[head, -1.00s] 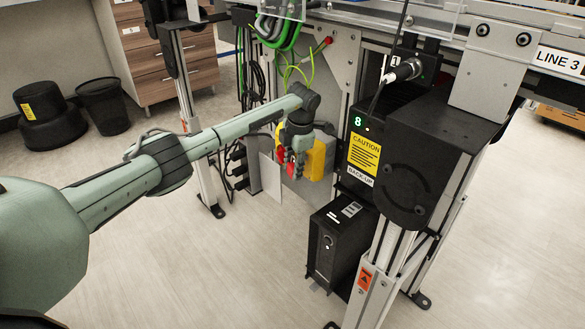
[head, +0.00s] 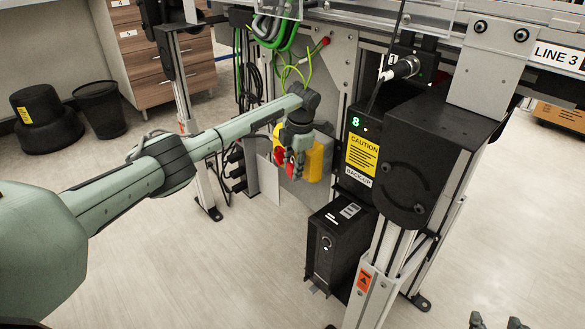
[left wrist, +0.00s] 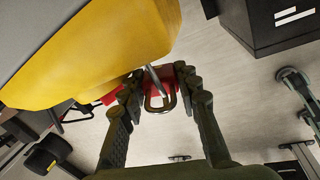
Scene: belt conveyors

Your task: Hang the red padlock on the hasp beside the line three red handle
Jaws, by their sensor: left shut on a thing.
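My left gripper (head: 297,158) is at the yellow box (head: 327,152) under the conveyor, partly covering it. In the left wrist view this gripper (left wrist: 158,88) is shut on the red padlock (left wrist: 183,76). The padlock's metal shackle (left wrist: 160,107) shows between the fingers. A thin grey metal piece (left wrist: 154,78), possibly the hasp, runs from beside the yellow box (left wrist: 100,50) across the shackle; I cannot tell whether it passes through. A red part (left wrist: 108,97), probably the handle, shows left of the fingers. My right gripper (head: 496,321) shows only its separated fingertips at the bottom edge.
A black unit with a caution label (head: 362,153) and a conveyor leg stand right of the yellow box. Green cables (head: 275,30) hang above the box. The floor in front is clear.

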